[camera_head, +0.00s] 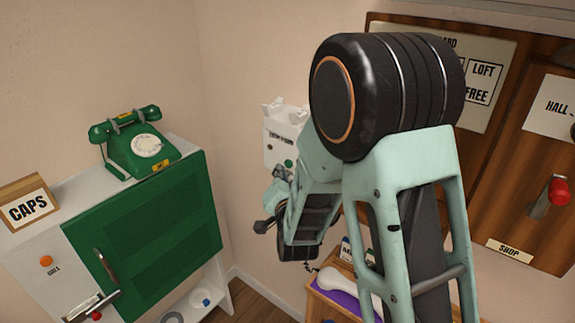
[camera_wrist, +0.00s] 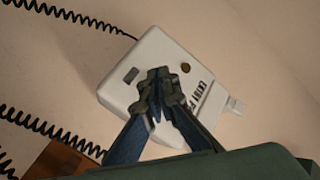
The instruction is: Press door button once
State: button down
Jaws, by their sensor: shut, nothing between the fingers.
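In the wrist view the same white box (camera_wrist: 150,50) lies tilted, with part of an "ENTRY P..." label, a dark rectangle (camera_wrist: 131,75) and a small round brownish spot (camera_wrist: 186,67). I cannot tell which of these is the door button. My gripper (camera_wrist: 160,85) is shut and empty, its tips in front of the box face. Whether they touch it is unclear.
A green dial phone (camera_head: 140,145) stands on a white cabinet with a green door (camera_head: 150,240) at left. A wooden panel (camera_head: 520,150) with a red-tipped lever (camera_head: 558,191) is at right. A white handset (camera_head: 345,282) lies on a low wooden stand. Black coiled cords (camera_wrist: 50,130) hang in the wrist view.

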jog(key=shift+w+d, duration=0.15)
jog(key=shift+w+d+b, duration=0.1)
jog(key=shift+w+b, duration=0.1)
jog(key=shift+b, duration=0.3)
jog(key=shift+w+d+b, duration=0.3)
jog(key=shift+b, duration=0.05)
dwell(0.7)
dwell(0.3)
jog(key=shift+s+a+b, duration=0.4)
jog(key=shift+s+a, duration=0.1)
jog(key=shift+s, duration=0.15)
jog(key=s+a, duration=0.1)
jog(key=s, duration=0.1)
jog(key=s+a+b, duration=0.1)
jog(key=s+a, duration=0.1)
dwell(0.4)
dwell(0.5)
